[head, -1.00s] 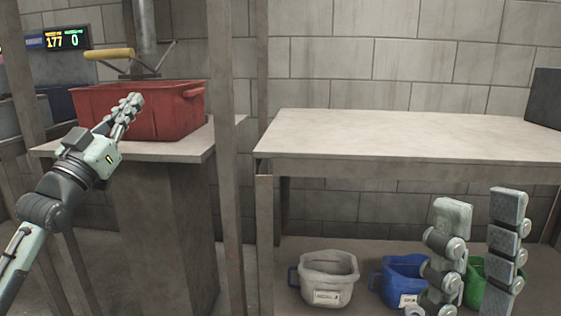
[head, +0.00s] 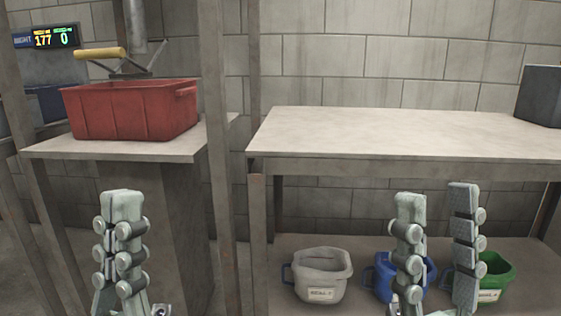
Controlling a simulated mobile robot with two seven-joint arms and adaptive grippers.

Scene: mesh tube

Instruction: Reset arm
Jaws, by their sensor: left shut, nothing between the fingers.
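My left gripper (head: 122,206) stands upright at the lower left of the head view, in front of the pedestal. Its fingers are shut together with nothing between them. My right gripper (head: 437,196) stands upright at the lower right, in front of the long table's front edge. Its two fingers are apart and the gap is empty. Both arms are mostly below the picture's edge.
A red bin (head: 132,112) sits on the pedestal top (head: 100,148) at the left. The long table (head: 400,130) is bare but for a dark box (head: 540,95) at its right end. White (head: 320,275), blue (head: 383,262) and green (head: 494,276) buckets stand below. A post (head: 218,170) stands between table and pedestal.

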